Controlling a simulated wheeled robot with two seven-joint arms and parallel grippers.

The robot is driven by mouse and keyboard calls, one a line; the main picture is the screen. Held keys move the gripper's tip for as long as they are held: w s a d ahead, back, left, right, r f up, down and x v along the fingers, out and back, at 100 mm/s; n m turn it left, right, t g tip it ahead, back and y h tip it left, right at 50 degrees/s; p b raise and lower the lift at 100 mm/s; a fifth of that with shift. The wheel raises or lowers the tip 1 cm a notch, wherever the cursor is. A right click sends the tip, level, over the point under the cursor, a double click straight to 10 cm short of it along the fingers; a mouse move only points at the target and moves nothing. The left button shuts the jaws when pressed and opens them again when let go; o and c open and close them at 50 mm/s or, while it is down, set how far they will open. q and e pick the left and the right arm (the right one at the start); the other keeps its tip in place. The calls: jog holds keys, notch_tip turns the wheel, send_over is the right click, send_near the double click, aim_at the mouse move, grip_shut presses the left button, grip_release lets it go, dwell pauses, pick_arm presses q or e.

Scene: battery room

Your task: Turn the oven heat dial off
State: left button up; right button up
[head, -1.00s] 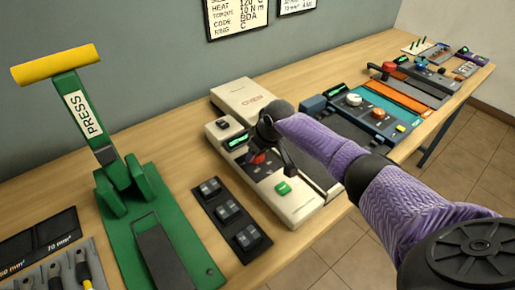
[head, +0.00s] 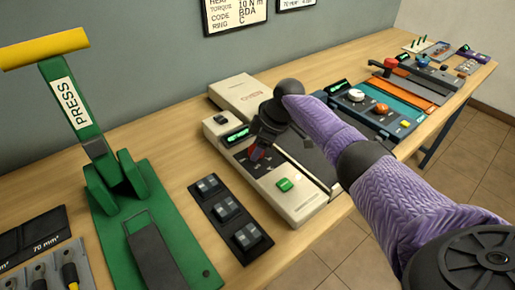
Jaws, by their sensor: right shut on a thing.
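The oven (head: 295,207) is a cream box on the bench with a dark control panel on its front part. The panel has a lit green display (head: 238,134), a black knob (head: 221,118) and a green button (head: 285,184). My left gripper is not in view.
A green press (head: 150,220) with a yellow handle stands at the left. A black strip with several switches (head: 228,210) lies beside the oven. A teal panel with knobs (head: 395,107) stands to the right. Crimping tools lie at lower left.

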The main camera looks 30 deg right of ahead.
dwell(0.5)
jog(key=o, duration=1.3)
jog(key=p+v, duration=0.3)
jog(key=v, duration=0.7)
jog(key=shift+f, duration=0.1)
